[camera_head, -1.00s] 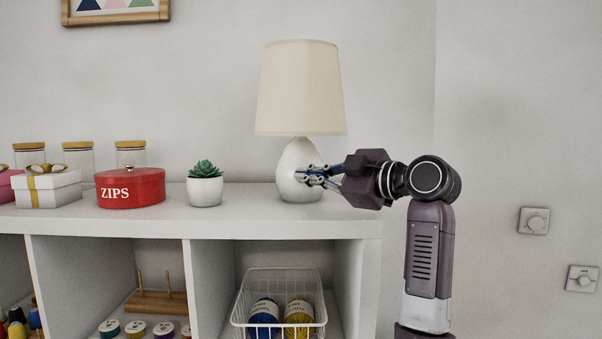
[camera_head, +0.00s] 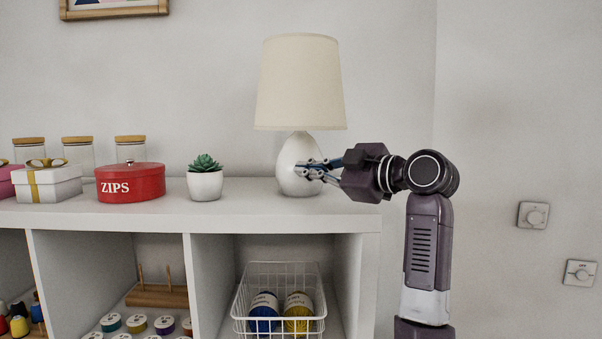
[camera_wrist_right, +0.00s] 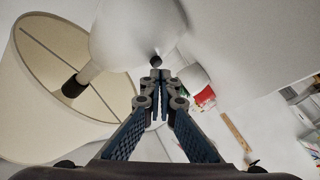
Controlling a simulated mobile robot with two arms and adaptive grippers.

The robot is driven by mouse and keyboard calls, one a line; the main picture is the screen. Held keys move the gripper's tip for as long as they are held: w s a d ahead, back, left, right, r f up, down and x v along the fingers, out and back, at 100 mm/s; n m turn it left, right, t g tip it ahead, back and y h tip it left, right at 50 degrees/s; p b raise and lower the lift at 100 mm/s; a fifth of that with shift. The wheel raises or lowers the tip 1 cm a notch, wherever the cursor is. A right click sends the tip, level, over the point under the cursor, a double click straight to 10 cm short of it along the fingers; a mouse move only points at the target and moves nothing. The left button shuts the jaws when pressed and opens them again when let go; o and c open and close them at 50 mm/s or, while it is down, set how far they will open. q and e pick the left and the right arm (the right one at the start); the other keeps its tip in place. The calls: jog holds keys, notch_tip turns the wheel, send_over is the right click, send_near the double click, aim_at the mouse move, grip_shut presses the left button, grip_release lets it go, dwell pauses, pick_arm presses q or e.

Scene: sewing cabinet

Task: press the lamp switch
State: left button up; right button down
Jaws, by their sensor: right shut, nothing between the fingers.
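The lamp stands on the white cabinet top, with a cream shade (camera_head: 299,84) and a rounded white base (camera_head: 292,160). In the right wrist view the shade (camera_wrist_right: 40,85) is at the left and the base (camera_wrist_right: 135,28) at the top. A small dark round knob (camera_wrist_right: 156,61), likely the lamp switch, shows at the base's edge, just beyond my fingertips. My right gripper (camera_head: 304,169) is shut and empty, reaching from the right to the lamp base. In the wrist view its fingertips (camera_wrist_right: 155,76) are close to the knob; I cannot tell whether they touch it. My left gripper is out of view.
On the cabinet top (camera_head: 245,205), left of the lamp, are a potted succulent (camera_head: 205,184), a red ZIPS tin (camera_head: 130,184), a white gift box (camera_head: 48,185) and glass jars (camera_head: 78,153). A wire basket (camera_head: 279,325) sits below. Two wall controls (camera_head: 533,215) are far right.

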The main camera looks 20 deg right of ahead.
dwell(0.5)
jog(key=shift+w, duration=0.15)
jog(key=shift+w+d, duration=0.15)
jog(key=shift+w, duration=0.1)
jog(key=shift+s, duration=0.35)
dwell(0.3)
